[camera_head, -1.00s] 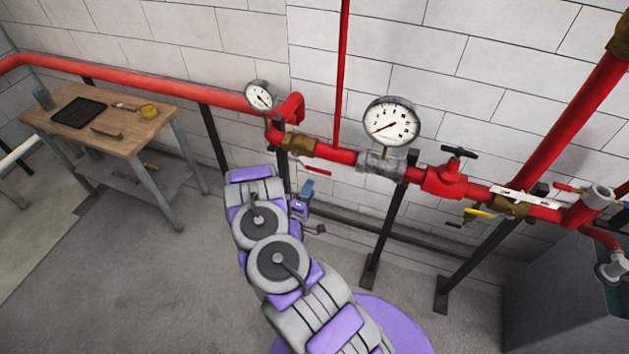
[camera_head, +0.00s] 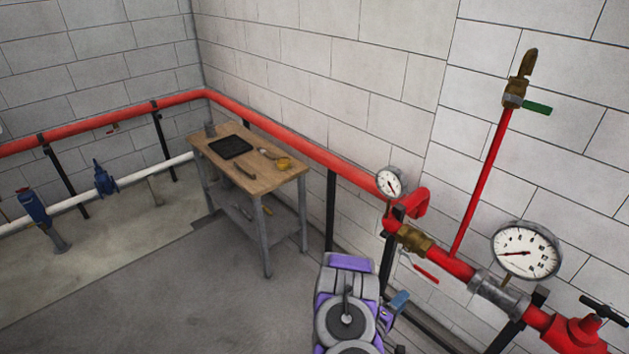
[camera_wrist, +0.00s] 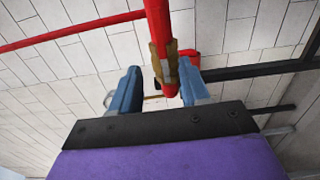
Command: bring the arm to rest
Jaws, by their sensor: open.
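My arm (camera_head: 346,312) shows at the lower middle of the head view, in grey and purple, in front of the red pipe run. My gripper (camera_wrist: 158,88) shows two blue fingers spread apart in the wrist view, with nothing held between them. In the head view only a small blue part of my gripper (camera_head: 398,302) shows at the arm's right side, below the small gauge. In the wrist view a red pipe end with a brass fitting (camera_wrist: 160,62) appears between the fingers; I cannot tell how far beyond them it lies.
The red pipe (camera_head: 300,142) runs along the wall, with a small gauge (camera_head: 389,183), a large gauge (camera_head: 526,251) and a red valve (camera_head: 575,335) at right. A wooden workbench (camera_head: 275,182) stands left of my arm. The floor (camera_head: 150,290) at lower left is clear.

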